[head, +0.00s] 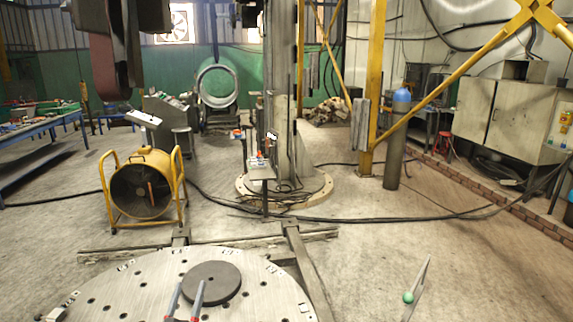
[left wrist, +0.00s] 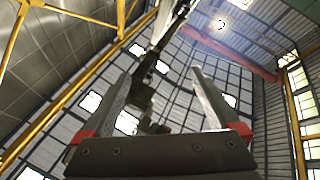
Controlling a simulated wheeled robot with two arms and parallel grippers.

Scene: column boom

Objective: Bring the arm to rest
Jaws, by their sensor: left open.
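My left gripper (head: 189,284) shows at the bottom edge of the head view, its two grey fingers with red bases pointing up and apart. Behind them in that view are a round perforated metal table and a dark disc. In the left wrist view the gripper (left wrist: 160,73) is open and empty, with its fingers aimed at the roof and nothing between them but distant structure. Most of the left arm is hidden below the head view. My right gripper is not in view.
The round metal table (head: 120,290) carries a dark disc (head: 211,284). Beyond stand a yellow fan (head: 144,190), a tall column (head: 283,100) and a gas cylinder (head: 396,140). A thin bar with a green ball (head: 408,297) is at lower right. Cables cross the otherwise open floor.

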